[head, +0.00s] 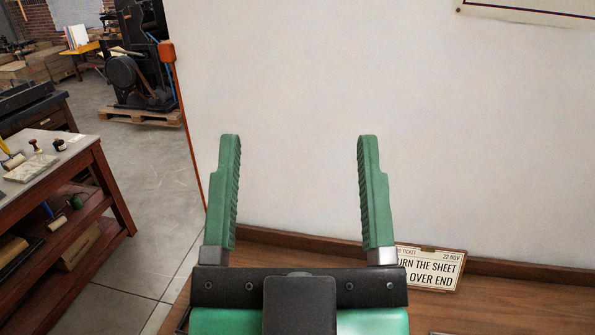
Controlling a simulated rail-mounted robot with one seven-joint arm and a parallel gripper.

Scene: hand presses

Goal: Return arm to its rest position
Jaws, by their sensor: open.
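My gripper (299,145) is in the middle of the head view. Its two green ribbed fingers point up in the picture and stand wide apart. Nothing is between them; only the pale wall (300,70) shows behind. The gripper's black body and green wrist fill the bottom middle, in front of a wooden surface (500,300). The rest of my arm is below the picture and hidden.
A ticket card (430,270) leans at the back of the wooden surface, partly hidden by my right finger. A red-brown bench (112,190) with small tools stands at the left. A black press (140,70) sits on a pallet behind. Grey floor lies open between.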

